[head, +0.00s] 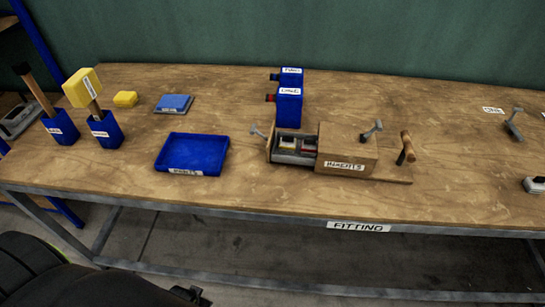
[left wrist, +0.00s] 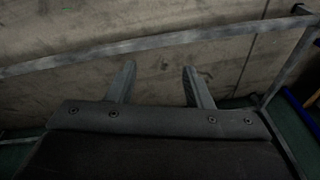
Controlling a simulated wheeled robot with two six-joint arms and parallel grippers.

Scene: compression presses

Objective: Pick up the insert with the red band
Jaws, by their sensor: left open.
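A wooden box (head: 346,155) with a label reading like "INSERTS" stands right of centre on the bench. A grey tray (head: 290,159) sticks out of its left side with small inserts in it. One insert (head: 309,147) shows dark red near the box wall. The bands are too small to tell clearly. My left gripper (left wrist: 156,68) is open and empty in the left wrist view, over the floor near a metal rail. It is well away from the inserts. My right gripper is not in view.
Blue bottle-like blocks (head: 289,105) stand just behind the tray. A blue tray (head: 191,154) lies to its left. A wooden-handled lever (head: 406,148) stands right of the box. Blue holders (head: 105,130) are at far left. The bench's front edge (head: 270,212) has bare wood behind it.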

